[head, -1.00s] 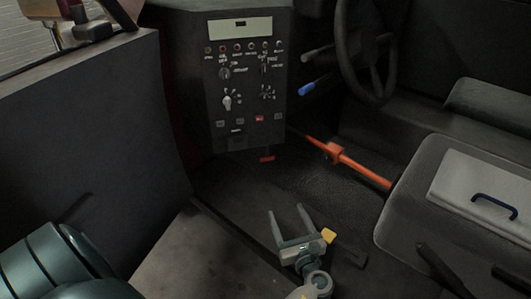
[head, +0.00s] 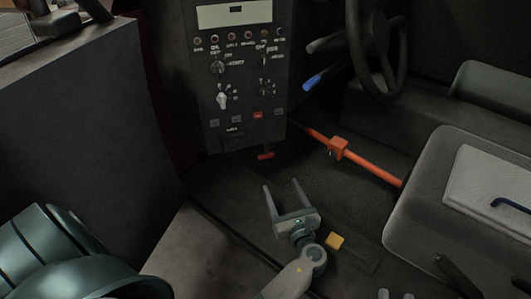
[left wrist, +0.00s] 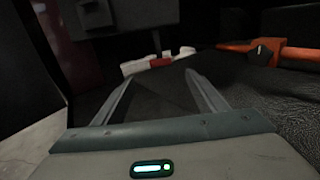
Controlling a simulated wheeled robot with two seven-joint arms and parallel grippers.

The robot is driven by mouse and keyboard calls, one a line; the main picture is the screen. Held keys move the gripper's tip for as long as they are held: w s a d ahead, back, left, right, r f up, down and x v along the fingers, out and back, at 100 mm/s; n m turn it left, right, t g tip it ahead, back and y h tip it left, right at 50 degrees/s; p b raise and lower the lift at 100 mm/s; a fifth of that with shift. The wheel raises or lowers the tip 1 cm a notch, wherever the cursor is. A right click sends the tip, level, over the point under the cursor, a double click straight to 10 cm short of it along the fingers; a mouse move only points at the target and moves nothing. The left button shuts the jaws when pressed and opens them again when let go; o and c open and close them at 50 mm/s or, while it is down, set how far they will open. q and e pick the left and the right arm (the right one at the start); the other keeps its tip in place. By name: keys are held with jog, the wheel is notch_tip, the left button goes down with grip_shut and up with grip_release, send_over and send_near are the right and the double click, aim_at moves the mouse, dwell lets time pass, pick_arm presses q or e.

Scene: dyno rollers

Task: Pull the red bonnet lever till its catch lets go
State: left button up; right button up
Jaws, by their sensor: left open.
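The red bonnet lever (head: 265,156) is a small red handle just below the dashboard panel. It also shows in the left wrist view (left wrist: 160,62), ahead of the fingers, beside white shapes I cannot make out. My left gripper (head: 282,185) is open and empty, its two fingers pointing toward the lever from below it in the head view. The fingers (left wrist: 160,80) look apart from the lever. Two pale tips at the bottom edge of the head view may be my right gripper (head: 396,295); its jaws are not clear.
The control panel (head: 238,80) with knobs hangs above the lever. An orange bar (head: 370,164) with a clamp-like block runs to its right, beside a grey seat (head: 415,205). A dark wall (head: 80,130) stands left.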

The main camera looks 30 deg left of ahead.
pick_arm(q)
jog(key=shift+w+a, duration=0.1)
jog(key=shift+a, duration=0.05)
jog(key=b, duration=0.2)
send_near(266, 155)
jog(key=x, duration=0.9)
jog(key=shift+w+a, duration=0.1)
jog(key=shift+w, duration=0.05)
jog(key=shift+w+a, duration=0.4)
jog(key=shift+a, duration=0.1)
pick_arm(e)
jog(key=s+r+t+y, duration=0.2)
jog(key=s+r+t, duration=0.2)
jog(key=r, duration=0.4)
jog(key=shift+a+r+t, duration=0.15)
jog(key=shift+r+t, duration=0.05)
jog(key=shift+t, duration=0.5)
